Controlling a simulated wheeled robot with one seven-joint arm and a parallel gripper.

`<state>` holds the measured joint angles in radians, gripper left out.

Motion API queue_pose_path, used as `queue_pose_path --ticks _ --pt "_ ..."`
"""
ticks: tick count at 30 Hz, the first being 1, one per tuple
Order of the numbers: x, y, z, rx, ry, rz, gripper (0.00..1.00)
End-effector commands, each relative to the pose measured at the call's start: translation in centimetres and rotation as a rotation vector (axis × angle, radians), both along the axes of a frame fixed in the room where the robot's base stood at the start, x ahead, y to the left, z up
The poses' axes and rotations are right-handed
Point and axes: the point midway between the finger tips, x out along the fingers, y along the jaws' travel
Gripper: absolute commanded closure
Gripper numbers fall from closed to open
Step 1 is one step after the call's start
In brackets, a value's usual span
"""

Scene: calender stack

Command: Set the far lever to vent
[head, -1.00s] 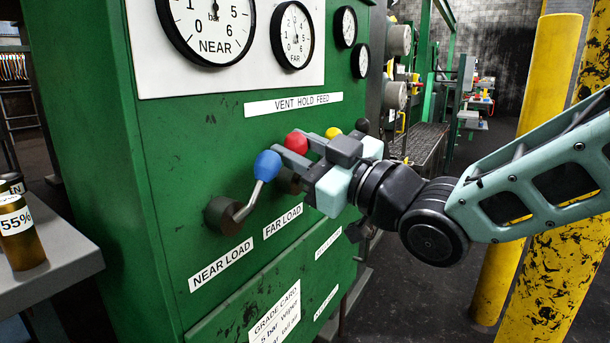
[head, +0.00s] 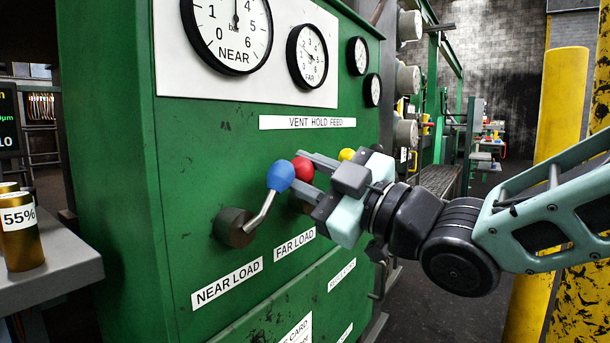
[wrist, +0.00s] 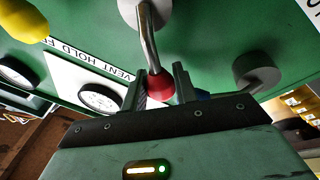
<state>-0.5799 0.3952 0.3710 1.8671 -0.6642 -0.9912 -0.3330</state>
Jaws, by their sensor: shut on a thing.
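The far lever has a red knob (head: 303,167) above the FAR LOAD label (head: 295,245) on the green panel. My gripper (head: 300,172) is shut on this red knob, one finger on each side. In the wrist view the red knob (wrist: 160,86) sits between the fingers, and a bent metal shaft (wrist: 148,42) runs from it to a round hub. In the head view the fingers and the blue knob hide most of the far lever's shaft and hub. The VENT HOLD FEED strip (head: 307,122) is above. The FAR gauge (head: 309,57) is above that strip.
The near lever's blue knob (head: 281,176) is close left of my fingers, its shaft tilted up right from its hub (head: 234,228). A yellow knob (head: 346,154) is just beyond my gripper. A yellow post (head: 560,110) stands at right. A grey shelf (head: 60,272) holds cans at left.

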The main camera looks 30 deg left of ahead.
Motion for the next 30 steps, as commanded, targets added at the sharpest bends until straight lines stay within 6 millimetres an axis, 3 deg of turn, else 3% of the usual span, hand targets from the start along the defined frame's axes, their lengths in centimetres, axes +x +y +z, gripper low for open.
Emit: queue_pose_path --ticks 3,4,6,20,26,30 --pt "-0.2 0.0 -0.1 -0.002 -0.002 0.003 1.0" --pt "-0.2 0.0 -0.1 -0.002 -0.002 0.003 0.63" --pt "-0.2 0.0 -0.1 -0.002 -0.001 0.004 0.5" --pt "-0.1 -0.2 -0.1 -0.001 0.001 0.002 0.5" --pt "-0.3 -2.6 -0.6 -0.003 0.001 -0.001 0.5" --pt "-0.6 -5.6 -1.4 -0.004 0.0 -0.002 0.5"
